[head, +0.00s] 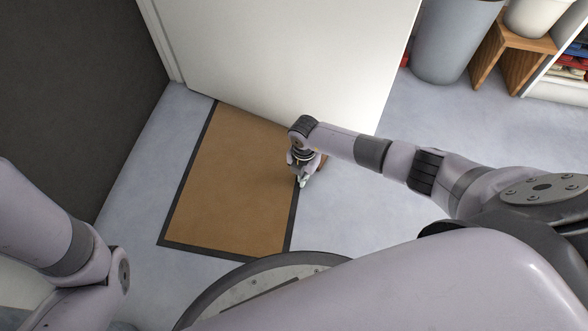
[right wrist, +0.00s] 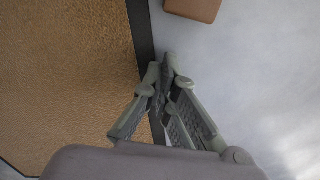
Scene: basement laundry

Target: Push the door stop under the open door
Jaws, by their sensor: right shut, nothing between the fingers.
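The open door (head: 290,50) is a white panel across the top of the head view, its lower edge running along the far side of the mat. The door stop (right wrist: 193,9) is a brown block on the floor at the top of the right wrist view, cut off by the frame edge. In the head view only a brown sliver of it (head: 323,160) shows beside my right gripper. My right gripper (head: 302,184) is shut and empty, pointing down over the mat's right border. Its fingertips (right wrist: 165,66) are apart from the block. My left gripper is out of view.
A brown mat with a dark border (head: 235,180) lies before the door. A grey bin (head: 450,42), a wooden stool (head: 510,50) with a white pot (head: 535,18) and a shelf (head: 560,80) stand at the top right.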

